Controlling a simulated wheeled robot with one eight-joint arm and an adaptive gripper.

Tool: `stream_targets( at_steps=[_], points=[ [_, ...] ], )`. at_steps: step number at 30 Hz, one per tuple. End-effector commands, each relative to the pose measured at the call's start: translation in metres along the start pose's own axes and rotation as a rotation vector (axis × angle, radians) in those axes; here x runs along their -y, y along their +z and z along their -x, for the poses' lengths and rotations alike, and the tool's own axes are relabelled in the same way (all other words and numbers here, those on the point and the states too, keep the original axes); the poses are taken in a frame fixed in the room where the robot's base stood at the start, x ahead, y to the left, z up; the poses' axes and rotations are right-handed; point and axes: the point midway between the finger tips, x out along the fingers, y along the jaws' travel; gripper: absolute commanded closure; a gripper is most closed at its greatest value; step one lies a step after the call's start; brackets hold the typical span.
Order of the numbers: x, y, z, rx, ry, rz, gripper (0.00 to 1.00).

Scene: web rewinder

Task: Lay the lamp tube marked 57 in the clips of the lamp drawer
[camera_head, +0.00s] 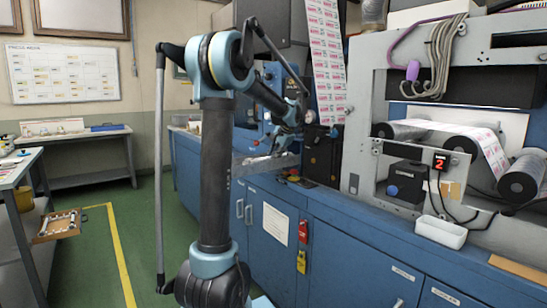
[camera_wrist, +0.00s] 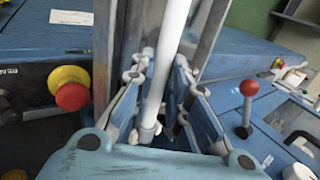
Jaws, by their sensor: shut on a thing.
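A white lamp tube (camera_wrist: 174,32) runs lengthwise between the blue fingers of my gripper (camera_wrist: 163,68) in the wrist view. My gripper is shut on it. Its near end has a pale cap; no number is legible on it. Grey metal sides flank the tube, with a dark gap between them. In the head view, an open grey metal drawer (camera_head: 262,165) juts from the blue machine below the end of my arm. I cannot tell whether it is the lamp drawer, and no clips can be made out. My gripper and the tube are not clear there.
A red emergency button (camera_wrist: 72,92) and a red-knobbed lever (camera_wrist: 249,89) flank the gripper in the wrist view. Blue cabinets (camera_head: 340,255) line the machine. A printed web (camera_head: 326,62) hangs behind the arm. An open case (camera_head: 60,226) sits at the left. Green floor is clear between.

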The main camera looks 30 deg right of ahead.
Motion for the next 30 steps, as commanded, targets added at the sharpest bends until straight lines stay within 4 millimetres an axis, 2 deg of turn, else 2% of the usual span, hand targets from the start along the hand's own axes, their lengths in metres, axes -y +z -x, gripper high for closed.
stream_targets(
  at_steps=[3,4,6,7,15,19,23,30],
  points=[
    [0.000,0.000,0.000,0.000,0.000,0.000,1.00],
    [0.000,0.000,0.000,0.000,0.000,0.000,0.80],
    [0.000,0.000,0.000,0.000,0.000,0.000,0.64],
    [0.000,0.000,0.000,0.000,0.000,0.000,0.61],
    [0.000,0.000,0.000,0.000,0.000,0.000,0.61],
    [0.000,0.000,0.007,0.000,0.000,-0.001,0.61],
    [0.000,0.000,0.024,-0.001,0.001,-0.002,0.61],
    [0.000,0.000,0.071,-0.001,0.000,-0.002,0.61]
  ],
)
